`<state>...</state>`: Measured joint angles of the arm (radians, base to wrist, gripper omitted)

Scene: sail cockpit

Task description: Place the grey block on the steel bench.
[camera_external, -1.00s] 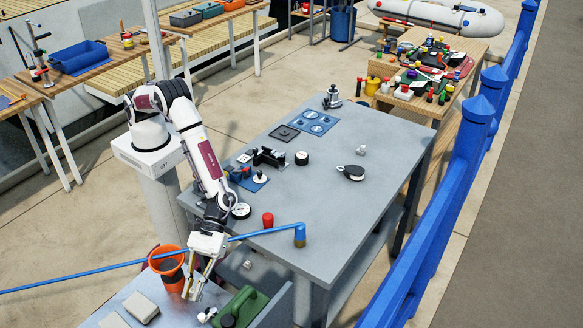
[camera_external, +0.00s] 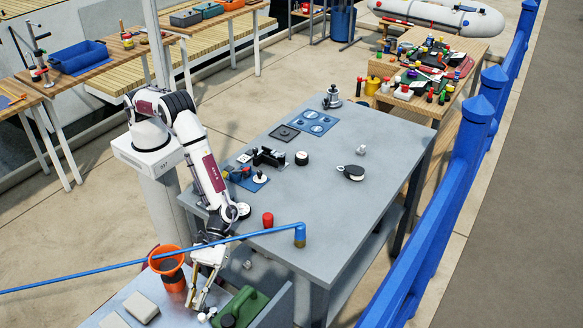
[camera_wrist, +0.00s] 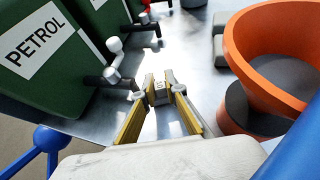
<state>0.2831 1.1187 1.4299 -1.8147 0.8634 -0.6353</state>
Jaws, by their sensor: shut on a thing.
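My gripper (camera_external: 201,306) is low over the metal surface at the bottom of the external view, between the orange funnel and the green can. In the wrist view my gripper (camera_wrist: 160,82) points its yellow fingers at that surface and is shut on a small grey block (camera_wrist: 159,94). The block sits between the fingertips; whether it touches the surface I cannot tell. The external view does not show it clearly. The large grey steel bench (camera_external: 330,215) stands behind and to the right, with bare top in its middle and front.
An orange funnel (camera_external: 165,261) and a green petrol can (camera_external: 240,305) flank my gripper closely. A blue pole (camera_external: 90,276) crosses in front of the wrist, ending above the bench's front edge. A red piece (camera_external: 268,219) and a black round item (camera_external: 351,172) stand on the bench.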

